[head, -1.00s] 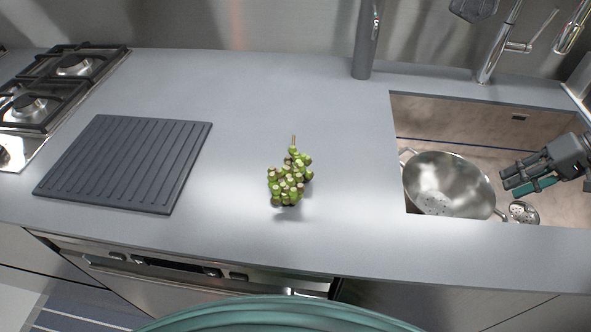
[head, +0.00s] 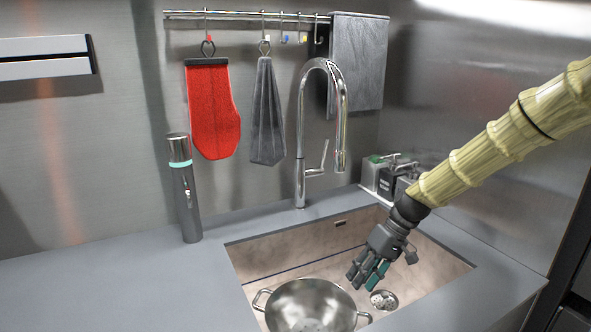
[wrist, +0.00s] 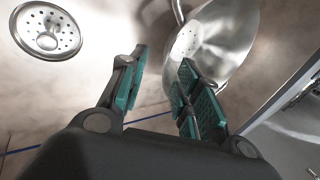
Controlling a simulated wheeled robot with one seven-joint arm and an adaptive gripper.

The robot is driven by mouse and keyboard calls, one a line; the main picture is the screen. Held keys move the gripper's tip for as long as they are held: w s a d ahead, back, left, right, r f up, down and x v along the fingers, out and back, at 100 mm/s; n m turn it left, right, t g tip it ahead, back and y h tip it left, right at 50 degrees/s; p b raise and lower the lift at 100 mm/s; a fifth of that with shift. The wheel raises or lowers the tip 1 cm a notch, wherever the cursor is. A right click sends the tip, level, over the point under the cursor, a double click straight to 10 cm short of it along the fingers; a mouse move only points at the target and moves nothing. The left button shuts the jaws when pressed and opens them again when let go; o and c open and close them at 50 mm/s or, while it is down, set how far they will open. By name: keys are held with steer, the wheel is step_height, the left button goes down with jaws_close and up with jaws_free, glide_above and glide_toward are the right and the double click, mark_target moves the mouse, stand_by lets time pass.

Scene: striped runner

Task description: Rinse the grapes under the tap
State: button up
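The chrome tap (head: 341,120) rises behind the sink, its spout bent down over the back of the basin. No water shows from it. My gripper (head: 366,279) hangs fingers-down over the sink (head: 262,258), right of a metal colander (head: 310,303) with perforated bottom. In the wrist view my gripper (wrist: 158,88) has its teal-padded fingers apart, with only the basin showing between them. The colander (wrist: 222,35) lies beyond the right finger there. The grapes are not in either current view.
A round drain strainer (head: 384,299) lies right of the colander; it also shows in the wrist view (wrist: 46,31). A dark cylinder (head: 187,195) stands on the counter (head: 130,285) left of the tap. Soap bottles (head: 385,176) stand right. A red mitt (head: 213,110) hangs behind.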

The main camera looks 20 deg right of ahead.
steer(key=w+d+r+t+h+p, duration=0.25)
steer(key=w+d+t, duration=0.2)
steer(key=w, duration=0.35)
steer(key=n+t+y+p, duration=0.2)
steer(key=n+t+p, duration=0.2)
steer(key=t+p, duration=0.55)
glide_toward(326, 144)
steer(key=shift+w+a+f+t+b, duration=0.2)
steer(key=shift+w+a+f+t, duration=0.3)
steer(key=shift+w, duration=1.15)
steer(key=shift+w+a+f+t+b, duration=0.2)
steer(key=shift+w+a+f+t, duration=0.3)
steer(key=shift+w, duration=1.15)
steer(key=shift+w+a+f+t+b, duration=0.2)
steer(key=shift+w+a+f+t, duration=0.3)
steer(key=shift+w, duration=1.15)
steer(key=shift+r, duration=0.1)
jaws_close()
